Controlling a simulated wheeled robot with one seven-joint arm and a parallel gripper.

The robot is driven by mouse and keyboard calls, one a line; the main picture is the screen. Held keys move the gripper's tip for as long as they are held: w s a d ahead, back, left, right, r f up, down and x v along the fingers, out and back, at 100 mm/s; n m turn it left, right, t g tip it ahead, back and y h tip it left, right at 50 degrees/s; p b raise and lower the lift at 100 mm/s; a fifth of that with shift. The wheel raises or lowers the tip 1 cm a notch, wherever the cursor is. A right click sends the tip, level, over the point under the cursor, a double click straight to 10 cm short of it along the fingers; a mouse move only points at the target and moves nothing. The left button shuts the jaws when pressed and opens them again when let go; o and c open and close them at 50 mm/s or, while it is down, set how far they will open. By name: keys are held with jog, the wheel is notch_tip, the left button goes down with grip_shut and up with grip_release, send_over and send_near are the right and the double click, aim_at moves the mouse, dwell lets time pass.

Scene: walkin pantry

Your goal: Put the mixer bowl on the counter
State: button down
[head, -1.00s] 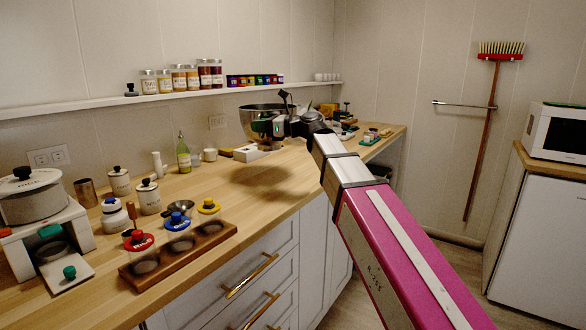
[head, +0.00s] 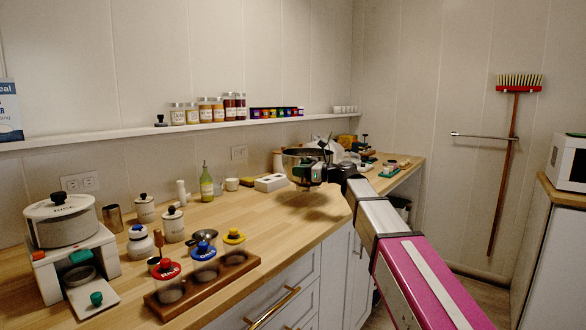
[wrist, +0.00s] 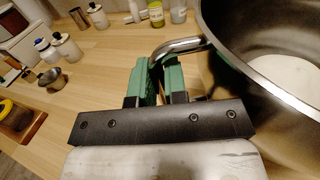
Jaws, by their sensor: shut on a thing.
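The shiny metal mixer bowl (head: 297,162) hangs low over the wooden counter (head: 262,212) in the head view, with a shadow under it. It also fills the right of the wrist view (wrist: 262,105), where its rim and curved handle show. My gripper (wrist: 162,68) has green fingers closed on that handle. In the head view my gripper (head: 318,174) partly covers the bowl's right side. I cannot tell whether the bowl's base touches the counter.
A green bottle (head: 206,184), a small white cup (head: 232,184) and a white box (head: 271,183) stand behind and left of the bowl. Lidded jars and a wooden rack (head: 236,273) occupy the left. The counter in front of the bowl is clear.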

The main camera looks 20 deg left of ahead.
aim_at(301, 181)
jog(key=shift+w+d+f, duration=0.15)
jog(key=shift+w+f, duration=0.05)
jog(key=shift+w, duration=0.15)
jog(key=shift+f, duration=2.1)
jog(key=c, duration=1.2)
grip_release()
jog(key=shift+o, duration=0.2)
jog(key=shift+d, duration=0.1)
jog(key=s+d, duration=0.1)
jog(key=d, duration=1)
jog(key=shift+d+r, duration=0.25)
jog(key=shift+d, duration=0.1)
